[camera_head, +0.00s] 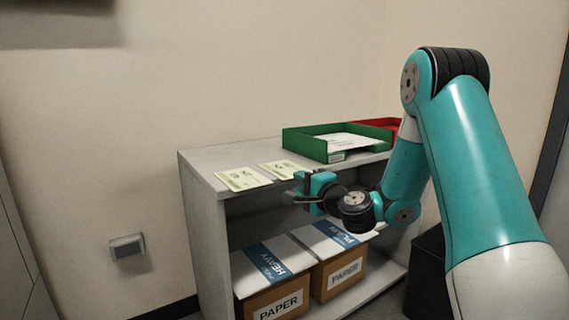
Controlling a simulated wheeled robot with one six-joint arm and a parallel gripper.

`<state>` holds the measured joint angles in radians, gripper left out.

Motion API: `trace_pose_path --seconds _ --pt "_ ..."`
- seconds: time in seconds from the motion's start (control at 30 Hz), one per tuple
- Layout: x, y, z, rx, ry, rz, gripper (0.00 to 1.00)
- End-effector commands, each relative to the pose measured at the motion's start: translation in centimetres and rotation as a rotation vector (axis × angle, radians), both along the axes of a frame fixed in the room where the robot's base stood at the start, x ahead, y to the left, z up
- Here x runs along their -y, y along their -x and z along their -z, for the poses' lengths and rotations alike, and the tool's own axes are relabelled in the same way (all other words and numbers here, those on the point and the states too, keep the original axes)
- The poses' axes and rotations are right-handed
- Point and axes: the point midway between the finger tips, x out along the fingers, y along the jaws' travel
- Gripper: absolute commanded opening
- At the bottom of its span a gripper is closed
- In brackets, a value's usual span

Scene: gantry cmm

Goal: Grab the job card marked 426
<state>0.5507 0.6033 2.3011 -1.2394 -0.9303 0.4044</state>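Two pale yellow-green job cards lie flat on the top of a grey shelf unit (215,165). The left card (243,179) is near the shelf's left end, and the right card (284,169) lies beside it. Their markings are too small to read, so I cannot tell which is 426. My gripper (291,196) is in front of the shelf's top front edge, just below and in front of the right card, pointing left. It appears to touch neither card. Its fingers are small and dark, and I cannot tell whether they are open or shut.
A green tray (305,144) with white paper stands on the shelf top, right of the cards, with a red tray (388,123) behind it. Cardboard paper boxes (277,303) fill the lower shelf. A black bin (428,275) stands at the right. A wall socket (127,247) is at left.

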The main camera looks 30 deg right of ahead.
Motion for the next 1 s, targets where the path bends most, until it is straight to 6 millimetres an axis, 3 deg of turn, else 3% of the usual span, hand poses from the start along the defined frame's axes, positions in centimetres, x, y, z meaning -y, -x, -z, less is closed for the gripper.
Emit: trace_pose_path --seconds 0.3,0.63,0.8,1.0 --pt "0.2 -3.9 -0.4 0.000 -0.002 -0.001 0.32" --pt "0.2 -4.5 0.1 0.001 0.000 0.000 0.32" --pt "0.2 -4.4 0.1 0.001 0.000 0.000 0.00" --pt "0.2 -4.4 0.0 0.000 0.000 0.000 0.00"
